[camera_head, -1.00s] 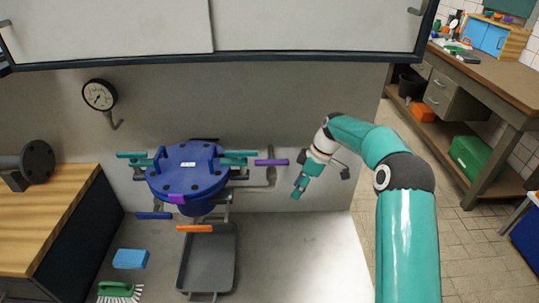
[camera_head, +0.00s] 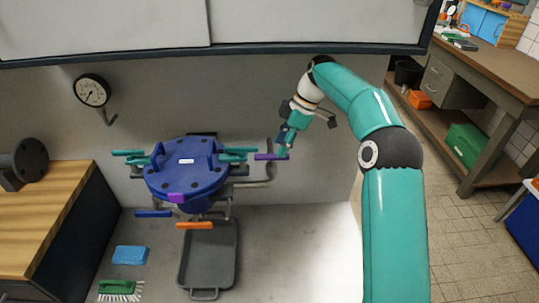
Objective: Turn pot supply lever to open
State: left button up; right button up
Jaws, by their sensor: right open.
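A blue lidded pot (camera_head: 186,170) with a small white label sits on pipework in the middle of the bench. Several levers are around it: a purple one (camera_head: 271,157) at its right, a dark blue one (camera_head: 153,213) at its lower left and an orange one (camera_head: 194,225) in front. I cannot tell by a label which is the pot supply lever. My right gripper (camera_head: 284,150) points down, open, with its fingertips at the purple lever's right end. I cannot tell whether they touch it. My left gripper is not in view.
A gauge (camera_head: 92,91) is on the back wall. A grey tray (camera_head: 233,255) lies below the pot. A blue sponge (camera_head: 130,255) and a green brush (camera_head: 118,288) lie at lower left. The bench right of the tray is clear. A raised panel (camera_head: 210,48) edges the top.

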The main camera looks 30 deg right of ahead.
aim_at(272, 155)
jog(key=shift+w+a+r+x, duration=0.1)
jog(key=shift+a+x, duration=0.05)
jog(key=shift+x, duration=0.75)
jog(key=shift+w+a+r+x, duration=0.1)
jog(key=shift+a+x, duration=0.05)
jog(key=shift+x, duration=0.75)
jog(key=shift+w+a+x, duration=0.1)
jog(key=shift+a+x, duration=0.05)
jog(key=shift+x, duration=0.75)
jog(key=shift+c, duration=0.2)
